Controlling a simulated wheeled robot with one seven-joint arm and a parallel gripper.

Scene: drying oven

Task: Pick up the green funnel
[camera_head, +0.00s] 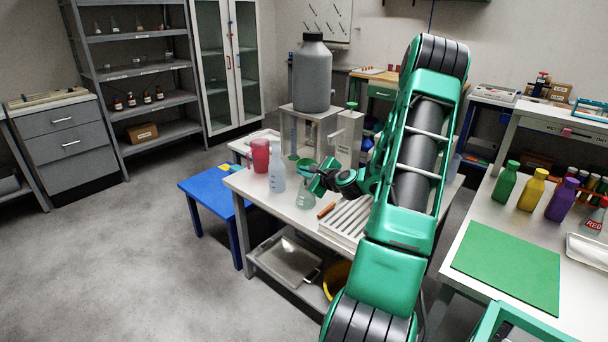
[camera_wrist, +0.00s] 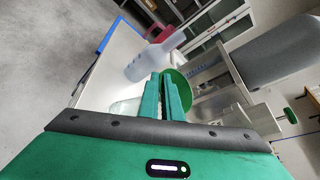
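The green funnel (camera_head: 307,164) is above the mouth of a clear conical flask (camera_head: 305,194) on the white table. I cannot tell whether its stem is still inside the neck. In the wrist view the funnel's round green rim (camera_wrist: 180,78) shows just beyond my fingers, partly hidden by them. The flask (camera_wrist: 124,106) lies to their left there. My gripper (camera_head: 314,182) is at the funnel from the right. Its two fingers (camera_wrist: 163,90) are close together, with the funnel's lower part apparently between them; the contact itself is hidden.
A translucent bottle (camera_head: 277,170) and a red cup (camera_head: 261,155) stand left of the flask. A white ribbed rack (camera_head: 347,220) lies to its right under my arm. A big grey container (camera_head: 312,78) stands on a raised stand behind. A blue table (camera_head: 213,188) adjoins at left.

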